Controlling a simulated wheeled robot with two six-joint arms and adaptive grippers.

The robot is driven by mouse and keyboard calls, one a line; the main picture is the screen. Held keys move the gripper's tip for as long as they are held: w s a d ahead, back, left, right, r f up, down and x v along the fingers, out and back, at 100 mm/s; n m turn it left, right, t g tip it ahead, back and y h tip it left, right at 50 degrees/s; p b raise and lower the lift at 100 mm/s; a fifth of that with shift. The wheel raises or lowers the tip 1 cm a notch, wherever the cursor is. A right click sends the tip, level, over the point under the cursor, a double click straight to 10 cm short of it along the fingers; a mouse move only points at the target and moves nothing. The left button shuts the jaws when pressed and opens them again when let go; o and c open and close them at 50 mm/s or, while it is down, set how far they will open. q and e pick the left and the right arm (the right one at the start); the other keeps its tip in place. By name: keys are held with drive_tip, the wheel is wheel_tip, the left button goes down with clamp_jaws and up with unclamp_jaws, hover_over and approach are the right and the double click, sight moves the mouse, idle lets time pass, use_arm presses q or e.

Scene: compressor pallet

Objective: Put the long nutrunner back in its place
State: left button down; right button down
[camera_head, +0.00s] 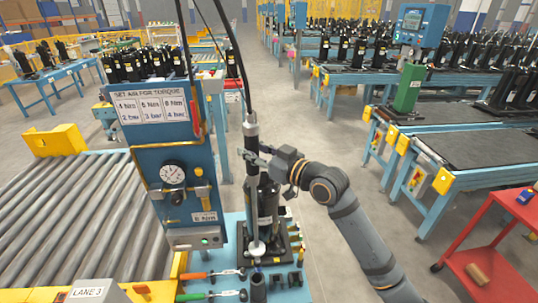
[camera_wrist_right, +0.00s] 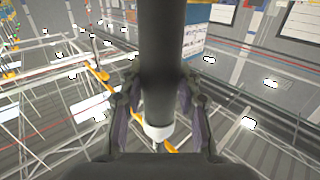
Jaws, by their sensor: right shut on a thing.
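The long nutrunner (camera_head: 251,180) is a slim dark tool with a metal collar near its top, hanging upright from a black hose. My right gripper (camera_head: 262,155) is shut on its upper body, from the right. In the right wrist view the nutrunner (camera_wrist_right: 161,55) runs as a dark cylinder between the fingers (camera_wrist_right: 158,118), with a pale collar at its far end. In the head view its lower end is near a pale round part (camera_head: 257,248) above the blue bench; I cannot tell if they touch. My left gripper is not in view.
A black compressor (camera_head: 268,205) stands just behind the nutrunner. A black open cup (camera_head: 257,287), small black blocks (camera_head: 285,281) and screwdriver-like tools (camera_head: 212,274) are at the bench front. The blue torque panel (camera_head: 180,150) and roller conveyor (camera_head: 75,220) are left, a red cart (camera_head: 490,245) right.

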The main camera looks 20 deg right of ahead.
drive_tip(key=shift+s+a+r+n+y, duration=0.3)
drive_tip(key=shift+a+r+y, duration=0.1)
drive_tip(key=shift+a+r, duration=0.2)
drive_tip(key=shift+d+f, duration=0.1)
